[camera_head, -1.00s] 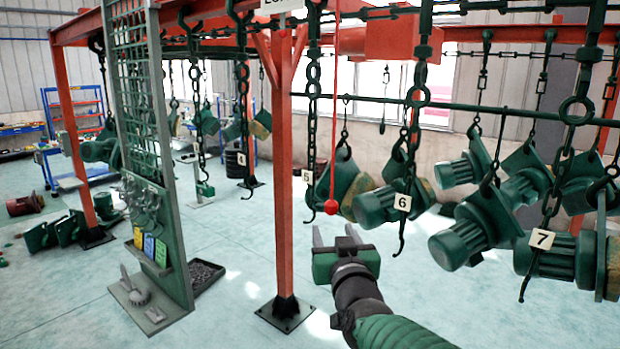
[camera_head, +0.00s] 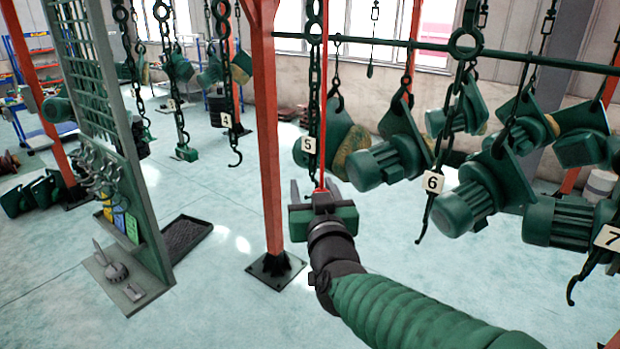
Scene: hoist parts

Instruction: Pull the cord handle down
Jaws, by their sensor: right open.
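The thin red cord (camera_head: 323,120) hangs straight down from above, just right of the red post. Its lower end runs down to my right gripper (camera_head: 314,188). The red ball handle at its end is not visible; the gripper seems to hide it. My right gripper is open, with its two fingers pointing up and away. The cord passes at or between the fingers, but I cannot tell whether they touch it. My left gripper is not in view.
A red post (camera_head: 269,130) stands just left of the gripper. Hooked chains with tags 5 (camera_head: 308,145), 6 (camera_head: 433,182) and 7 (camera_head: 608,238) hang near the arm. Green motors (camera_head: 388,165) hang at the right. A grey tool panel (camera_head: 100,130) stands at the left.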

